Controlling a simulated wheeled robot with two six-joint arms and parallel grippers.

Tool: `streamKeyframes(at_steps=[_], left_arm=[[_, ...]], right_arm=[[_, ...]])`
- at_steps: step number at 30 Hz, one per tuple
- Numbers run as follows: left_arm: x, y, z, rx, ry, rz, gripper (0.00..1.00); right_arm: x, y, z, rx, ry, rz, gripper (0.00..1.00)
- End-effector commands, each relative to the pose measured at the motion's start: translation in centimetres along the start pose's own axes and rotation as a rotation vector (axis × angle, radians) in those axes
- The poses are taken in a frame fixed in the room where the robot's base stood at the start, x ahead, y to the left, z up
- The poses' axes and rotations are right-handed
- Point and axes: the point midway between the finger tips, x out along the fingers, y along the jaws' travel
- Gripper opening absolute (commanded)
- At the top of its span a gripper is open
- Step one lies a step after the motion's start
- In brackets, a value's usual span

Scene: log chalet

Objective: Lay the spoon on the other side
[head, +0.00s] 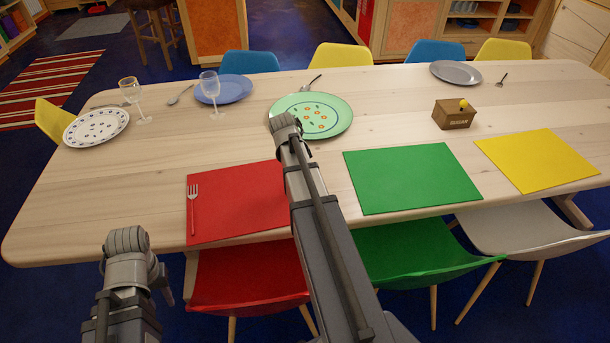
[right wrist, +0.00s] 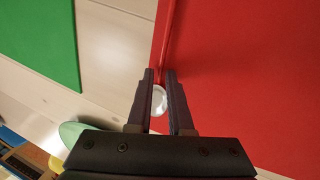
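The spoon (right wrist: 159,100) shows in the right wrist view, its pale bowl between my right fingers and its thin, red-looking handle running along the edge of the red mat (right wrist: 240,70). My right gripper (right wrist: 160,76) is over the spoon, with a narrow gap between its fingers. In the head view my right arm hides the spoon and gripper. The red mat (head: 234,200) lies at the near table edge with a fork (head: 193,208) on its left part. My left arm (head: 130,280) is low at the left; its fingers cannot be made out.
A green mat (head: 411,178) and a yellow mat (head: 535,160) lie to the right on the table (head: 50,210). A green plate (head: 335,112), two wine glasses (head: 210,88) and a sugar box (head: 453,115) stand farther back. A red chair (head: 245,278) is below the near edge.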

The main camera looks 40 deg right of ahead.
Motion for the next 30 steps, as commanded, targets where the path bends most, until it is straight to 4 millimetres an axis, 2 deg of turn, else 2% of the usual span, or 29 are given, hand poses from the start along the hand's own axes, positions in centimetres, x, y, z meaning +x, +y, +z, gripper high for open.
streamKeyframes(at_steps=[11,17,23,30], left_arm=[[-0.1,0.0,0.0,0.0,0.0,0.0,0.4],[-1.2,-0.1,0.1,0.0,0.0,0.0,0.4],[-3.5,-0.3,0.2,0.0,0.0,0.0,0.4],[-7.2,-0.7,0.4,-0.001,0.0,0.0,0.4]], right_arm=[[-0.1,0.0,0.0,0.0,0.0,0.0,0.22],[-1.2,0.2,0.0,0.0,0.0,0.0,0.22],[-3.6,0.2,0.0,-0.001,0.0,0.0,0.22],[-7.4,0.3,0.0,-0.001,0.0,0.0,0.22]])
